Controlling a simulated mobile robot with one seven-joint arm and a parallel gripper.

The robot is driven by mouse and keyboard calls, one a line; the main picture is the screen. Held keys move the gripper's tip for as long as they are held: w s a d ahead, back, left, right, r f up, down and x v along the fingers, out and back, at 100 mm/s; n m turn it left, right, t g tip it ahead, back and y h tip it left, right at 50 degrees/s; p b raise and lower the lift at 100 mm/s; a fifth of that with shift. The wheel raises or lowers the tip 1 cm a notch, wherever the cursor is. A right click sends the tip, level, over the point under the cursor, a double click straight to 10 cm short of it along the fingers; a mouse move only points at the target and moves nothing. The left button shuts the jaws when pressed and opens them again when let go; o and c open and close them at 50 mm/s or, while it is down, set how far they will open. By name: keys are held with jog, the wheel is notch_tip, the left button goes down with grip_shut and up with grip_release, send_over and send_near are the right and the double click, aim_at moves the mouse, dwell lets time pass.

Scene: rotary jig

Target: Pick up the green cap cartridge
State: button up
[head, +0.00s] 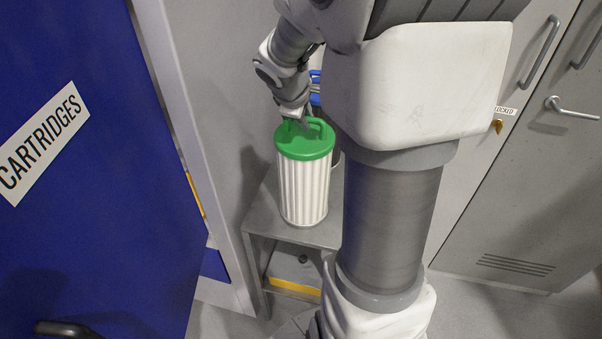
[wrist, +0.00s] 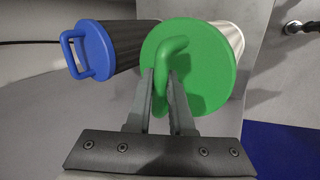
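The green cap cartridge (head: 304,185) stands upright on a small grey stand in the head view. It has a white ribbed body and a green cap with a loop handle. In the wrist view the green cap (wrist: 212,75) fills the middle, and its handle (wrist: 172,48) runs down between the fingers. My gripper (wrist: 162,78) is shut on the handle, with one finger on each side of it. In the head view my gripper (head: 301,122) comes down onto the cap from above. The cartridge's base appears to rest on the stand.
A dark cartridge with a blue cap (wrist: 96,50) stands close beside the green one, mostly hidden in the head view. The grey stand (head: 262,215) has a lower shelf. A blue door (head: 90,230) labelled CARTRIDGES is at left, grey lockers (head: 520,210) at right.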

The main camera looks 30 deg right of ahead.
grip_shut()
dwell(0.9)
jog(key=shift+r, duration=0.1)
